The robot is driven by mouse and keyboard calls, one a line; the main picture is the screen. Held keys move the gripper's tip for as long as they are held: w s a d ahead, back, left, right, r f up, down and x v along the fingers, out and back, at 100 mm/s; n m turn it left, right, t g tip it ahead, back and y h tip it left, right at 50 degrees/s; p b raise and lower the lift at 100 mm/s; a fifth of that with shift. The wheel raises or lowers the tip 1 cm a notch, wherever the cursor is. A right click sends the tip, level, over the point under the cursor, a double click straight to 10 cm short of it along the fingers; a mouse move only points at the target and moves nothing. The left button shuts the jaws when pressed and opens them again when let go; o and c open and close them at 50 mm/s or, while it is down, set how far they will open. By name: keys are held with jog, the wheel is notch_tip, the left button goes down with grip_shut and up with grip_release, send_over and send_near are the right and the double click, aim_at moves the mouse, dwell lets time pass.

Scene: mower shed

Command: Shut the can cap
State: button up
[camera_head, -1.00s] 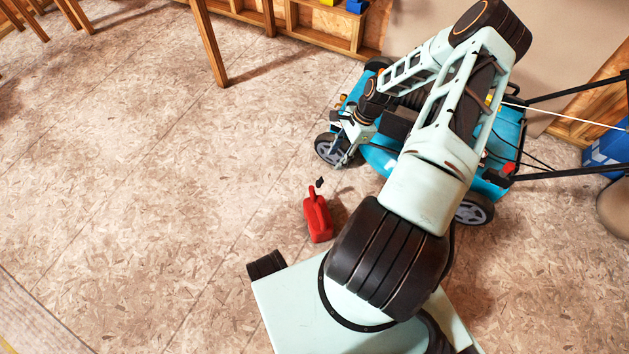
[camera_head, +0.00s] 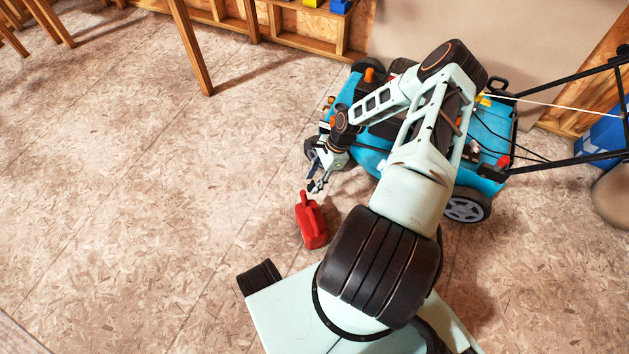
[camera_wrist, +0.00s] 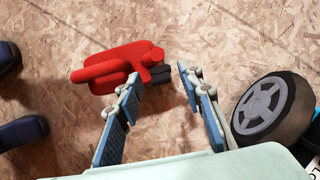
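The red can (camera_head: 311,225) stands on the floor in front of the mower, with its handle and neck on top. In the wrist view the can (camera_wrist: 118,66) lies just beyond my fingertips, towards the upper left. A dark piece that looks like the can cap (camera_wrist: 161,74) sticks out from the neck end, roughly between the fingertips in that picture. My gripper (camera_wrist: 160,76) is open, its two blue-padded fingers apart and nothing held. In the head view my gripper (camera_head: 317,187) is close above the can's top, and the cap cannot be made out there.
The blue mower (camera_head: 490,135) stands right behind my arm; its grey wheel (camera_wrist: 265,107) is close to the right finger in the wrist view. A wooden shelf (camera_head: 290,40) and table legs are at the back. The floor left of the can is clear.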

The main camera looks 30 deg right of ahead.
grip_shut()
jog(key=shift+r, duration=0.15)
dwell(0.4)
jog(key=shift+w+a+r+h+p, duration=0.15)
jog(key=shift+a+h+p, duration=0.15)
jog(key=shift+h+p, duration=0.3)
jog(key=shift+s+a+r+h+p, duration=0.1)
jog(key=shift+a+h+p, duration=0.2)
jog(key=shift+h+p, duration=0.25)
jog(key=a+f+g+h+b, duration=0.2)
jog(key=a+h, duration=0.4)
jog(key=h, duration=0.8)
jog(key=shift+w+a+f, duration=0.4)
jog(key=shift+f, duration=0.2)
jog(key=shift+h, duration=0.25)
